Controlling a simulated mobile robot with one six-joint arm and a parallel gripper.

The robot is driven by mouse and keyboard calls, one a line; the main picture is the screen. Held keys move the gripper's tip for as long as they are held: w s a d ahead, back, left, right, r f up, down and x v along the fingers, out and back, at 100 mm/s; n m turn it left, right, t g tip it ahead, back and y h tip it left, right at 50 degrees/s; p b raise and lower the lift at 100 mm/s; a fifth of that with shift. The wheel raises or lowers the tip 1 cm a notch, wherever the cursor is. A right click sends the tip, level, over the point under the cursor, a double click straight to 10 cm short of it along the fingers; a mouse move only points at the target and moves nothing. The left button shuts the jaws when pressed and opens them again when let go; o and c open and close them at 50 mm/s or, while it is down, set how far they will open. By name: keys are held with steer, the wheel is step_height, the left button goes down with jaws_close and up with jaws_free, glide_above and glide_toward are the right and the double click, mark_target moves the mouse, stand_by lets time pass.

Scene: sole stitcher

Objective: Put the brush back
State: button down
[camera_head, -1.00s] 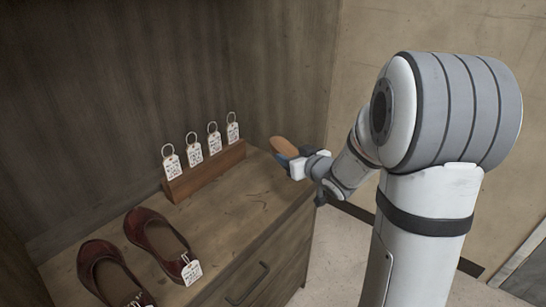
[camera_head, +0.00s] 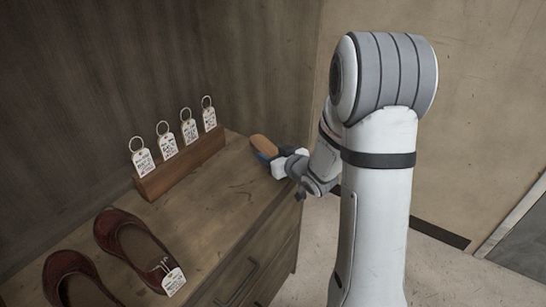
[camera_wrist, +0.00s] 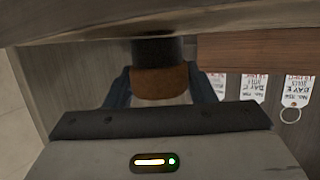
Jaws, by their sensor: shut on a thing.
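The brush (camera_head: 263,144) has a tan-brown wooden back. My gripper (camera_head: 270,157) is shut on it at the right end of the wooden cabinet top (camera_head: 215,200), to the right of the tag rack. In the wrist view the brush (camera_wrist: 160,82) sits between the two dark fingers (camera_wrist: 160,88), with a dark part beyond its brown part. I cannot tell whether the brush touches the cabinet top.
A wooden rack (camera_head: 180,165) holds several white ring tags (camera_head: 168,146) along the back. Dark red shoes (camera_head: 135,245) with tags stand at the front left. A drawer front with a handle (camera_head: 240,283) faces right. The top between shoes and gripper is clear.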

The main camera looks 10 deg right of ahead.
steer(key=shift+f, duration=0.1)
steer(key=shift+f, duration=0.2)
steer(key=c, duration=0.6)
jaws_free()
steer(key=shift+c, duration=0.2)
steer(key=shift+r, duration=0.15)
